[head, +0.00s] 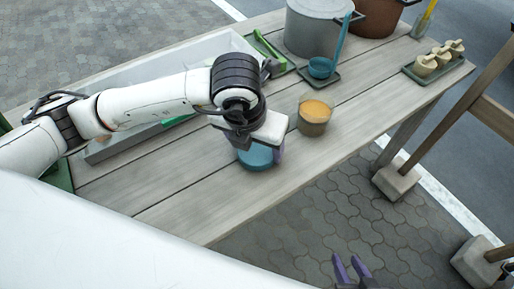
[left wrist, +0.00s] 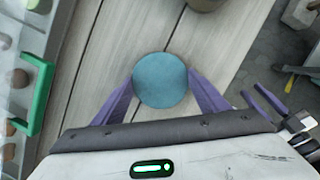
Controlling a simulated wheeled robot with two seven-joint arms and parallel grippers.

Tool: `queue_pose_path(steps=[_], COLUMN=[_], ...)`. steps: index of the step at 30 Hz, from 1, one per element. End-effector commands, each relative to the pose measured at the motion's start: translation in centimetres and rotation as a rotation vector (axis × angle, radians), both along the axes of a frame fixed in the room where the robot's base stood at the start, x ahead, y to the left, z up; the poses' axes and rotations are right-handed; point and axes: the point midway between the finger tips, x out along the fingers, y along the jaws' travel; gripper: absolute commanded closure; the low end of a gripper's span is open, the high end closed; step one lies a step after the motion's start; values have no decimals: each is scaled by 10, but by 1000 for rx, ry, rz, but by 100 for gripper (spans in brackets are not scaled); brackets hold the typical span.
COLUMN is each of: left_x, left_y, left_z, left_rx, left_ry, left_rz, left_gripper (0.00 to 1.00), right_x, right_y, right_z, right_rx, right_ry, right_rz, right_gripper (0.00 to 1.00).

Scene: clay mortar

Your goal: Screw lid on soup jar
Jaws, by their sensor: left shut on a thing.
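The soup jar (head: 314,117) stands upright and open on the wooden table, with orange soup showing at its top. Its edge also shows at the top of the left wrist view (left wrist: 206,4). A round teal lid (left wrist: 160,80) is between the purple fingers of my left gripper (left wrist: 160,92), which is shut on it. In the head view the lid (head: 256,158) is left of and nearer than the jar, apart from it, partly hidden by the gripper. I cannot tell whether it touches the table. My right gripper (head: 352,268) is open and empty beyond the table's front edge.
A grey pot (head: 315,28), a brown pot (head: 378,16) and a blue ladle (head: 322,67) on a dark tray stand at the back. A long pale bin (head: 100,150) lies behind my left arm.

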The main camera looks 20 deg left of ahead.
Motion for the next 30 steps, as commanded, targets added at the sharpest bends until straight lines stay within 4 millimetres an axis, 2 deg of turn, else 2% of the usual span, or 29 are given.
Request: queue_pose_path(steps=[5, 15, 18, 23, 30], left_x=[1, 1, 1, 0, 0], left_y=[0, -1, 0, 0, 0], left_z=[9, 75, 89, 100, 100], left_rx=[-1, -1, -1, -1, 0], left_ry=[-3, -5, -3, -1, 0], left_rz=[0, 0, 0, -1, 0], left_gripper=[54, 54, 54, 54, 54], right_x=[0, 0, 0, 0, 0], right_y=[0, 0, 0, 0, 0], right_z=[0, 3, 3, 3, 3], right_rx=[0, 1, 1, 1, 0], right_ry=[0, -1, -2, -3, -1], right_rz=[0, -1, -1, -1, -1], right_gripper=[69, 69, 69, 69, 69])
